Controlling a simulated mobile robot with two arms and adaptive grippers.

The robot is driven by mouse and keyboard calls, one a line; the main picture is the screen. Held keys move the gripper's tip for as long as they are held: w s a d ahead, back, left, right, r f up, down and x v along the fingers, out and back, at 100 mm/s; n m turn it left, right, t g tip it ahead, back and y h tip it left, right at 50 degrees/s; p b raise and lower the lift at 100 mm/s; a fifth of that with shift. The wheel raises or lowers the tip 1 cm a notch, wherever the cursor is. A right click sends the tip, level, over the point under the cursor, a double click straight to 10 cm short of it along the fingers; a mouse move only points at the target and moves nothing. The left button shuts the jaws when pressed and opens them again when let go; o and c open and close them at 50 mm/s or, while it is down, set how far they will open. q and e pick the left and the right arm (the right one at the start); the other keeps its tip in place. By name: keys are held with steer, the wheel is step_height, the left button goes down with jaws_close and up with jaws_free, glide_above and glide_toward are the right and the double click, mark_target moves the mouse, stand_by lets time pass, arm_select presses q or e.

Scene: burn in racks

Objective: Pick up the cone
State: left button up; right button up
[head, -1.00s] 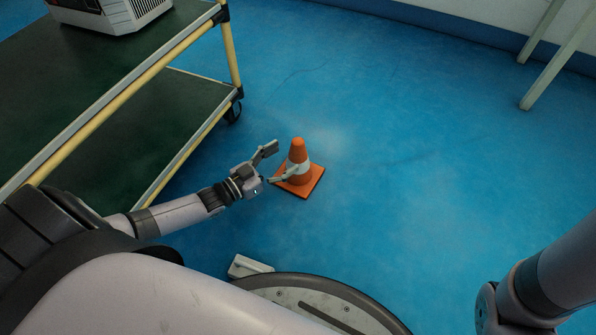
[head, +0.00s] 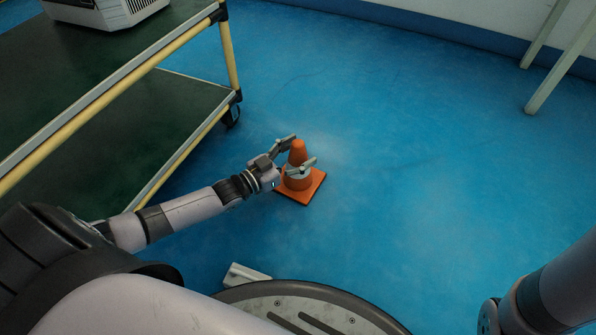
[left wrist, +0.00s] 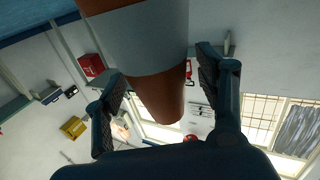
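An orange cone (head: 297,180) with a pale band and a square orange base stands upright on the blue floor in the head view. My left gripper (head: 299,154) is open, with one finger on each side of the cone's upper part. In the left wrist view the cone (left wrist: 148,45) lies between the two open fingers (left wrist: 165,95), with gaps visible on both sides. My right gripper is out of view; only part of that arm shows at the lower right.
A two-shelf cart (head: 120,118) with yellow rails stands at the left, close to my left arm, with a grey device (head: 105,12) on top. Pale table legs (head: 556,60) stand at the upper right. The floor (head: 420,180) right of the cone is clear.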

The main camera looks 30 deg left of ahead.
arm_select(q)
jaws_close()
stand_by(0.7)
